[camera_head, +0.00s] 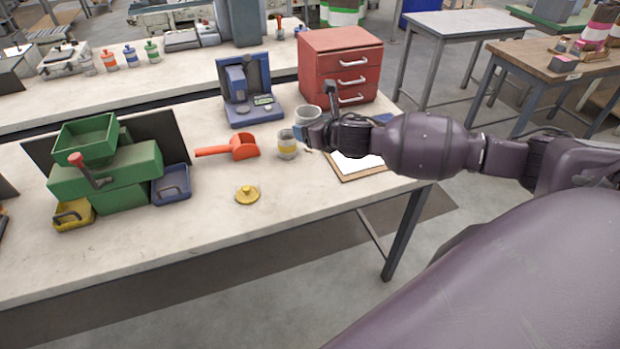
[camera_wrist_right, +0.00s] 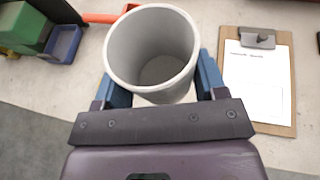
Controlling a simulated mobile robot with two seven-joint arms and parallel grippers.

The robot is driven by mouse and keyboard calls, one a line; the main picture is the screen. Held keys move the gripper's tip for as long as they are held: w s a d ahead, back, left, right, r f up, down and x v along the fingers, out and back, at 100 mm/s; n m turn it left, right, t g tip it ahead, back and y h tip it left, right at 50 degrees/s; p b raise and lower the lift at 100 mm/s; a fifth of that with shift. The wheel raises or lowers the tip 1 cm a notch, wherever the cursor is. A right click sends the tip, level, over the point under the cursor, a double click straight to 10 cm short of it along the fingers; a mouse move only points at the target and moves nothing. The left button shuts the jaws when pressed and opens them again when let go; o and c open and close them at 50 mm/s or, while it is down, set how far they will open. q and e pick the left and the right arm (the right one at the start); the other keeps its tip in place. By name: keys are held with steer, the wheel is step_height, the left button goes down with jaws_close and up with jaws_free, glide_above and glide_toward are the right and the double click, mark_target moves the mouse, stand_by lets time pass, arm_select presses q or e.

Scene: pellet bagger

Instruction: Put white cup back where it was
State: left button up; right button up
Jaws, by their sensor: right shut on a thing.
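The white cup (camera_head: 307,116) is an empty, open-topped, light grey-white cylinder. In the right wrist view the cup (camera_wrist_right: 152,48) sits upright between the two blue fingers of my right gripper (camera_wrist_right: 160,85), which is shut on it. In the head view my right gripper (camera_head: 318,133) is at the cup's right side, over the right part of the workbench (camera_head: 225,225). I cannot tell whether the cup's base touches the bench. My left gripper is not in view.
A green bagger (camera_head: 105,175) stands left.

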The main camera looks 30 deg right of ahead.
steer(key=b, duration=0.1)
glide_above(311, 185)
step_height(311, 185, down, 13)
steer(key=shift+w+r, duration=0.1)
steer(key=shift+f+b, duration=0.5)
steer(key=shift+f, duration=1.45)
steer(key=shift+r, duration=0.1)
steer(key=shift+f, duration=0.2)
steer(key=o, duration=1)
steer(key=shift+r, duration=0.15)
